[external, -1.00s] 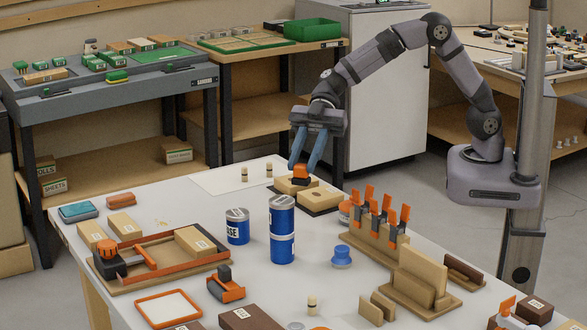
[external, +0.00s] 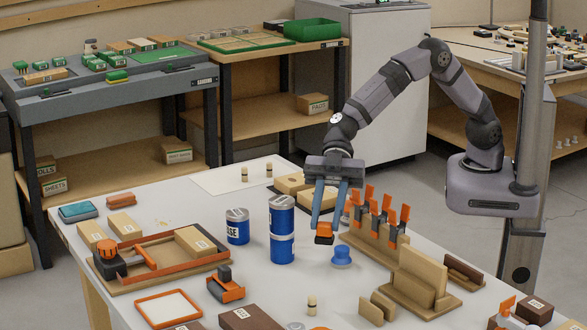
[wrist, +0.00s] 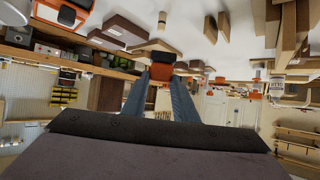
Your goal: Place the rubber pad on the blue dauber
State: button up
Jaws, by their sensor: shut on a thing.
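My gripper (external: 325,226) is shut on a small block, orange above and dark below, which I take to be the rubber pad (external: 324,236). The pad hangs between the fingertips above the bench. In the wrist view the pad (wrist: 161,76) shows between the two blue-grey fingers (wrist: 162,88). The blue dauber (external: 342,256) stands upright on the bench, a round blue piece with a wider base. The pad is above and a little left of it in the external view, apart from it. I cannot make out the dauber in the wrist view.
A tall stack of blue cans (external: 282,230) stands left of the gripper, with a shorter can (external: 237,227) beyond. A wooden rack with orange clamps (external: 380,225) stands close on the right. A wooden holder with upright boards (external: 420,278) is nearer. White bench shows around the dauber.

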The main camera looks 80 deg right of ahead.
jog(key=shift+f+b, duration=0.65)
jog(key=shift+f, duration=5.55)
jog(key=shift+f, duration=0.2)
jog(key=o, duration=1.1)
jog(key=shift+c, duration=0.2)
jog(key=shift+r, duration=0.1)
jog(key=shift+w+d+r, duration=0.1)
jog(key=shift+r, duration=0.05)
jog(key=shift+v, duration=3.7)
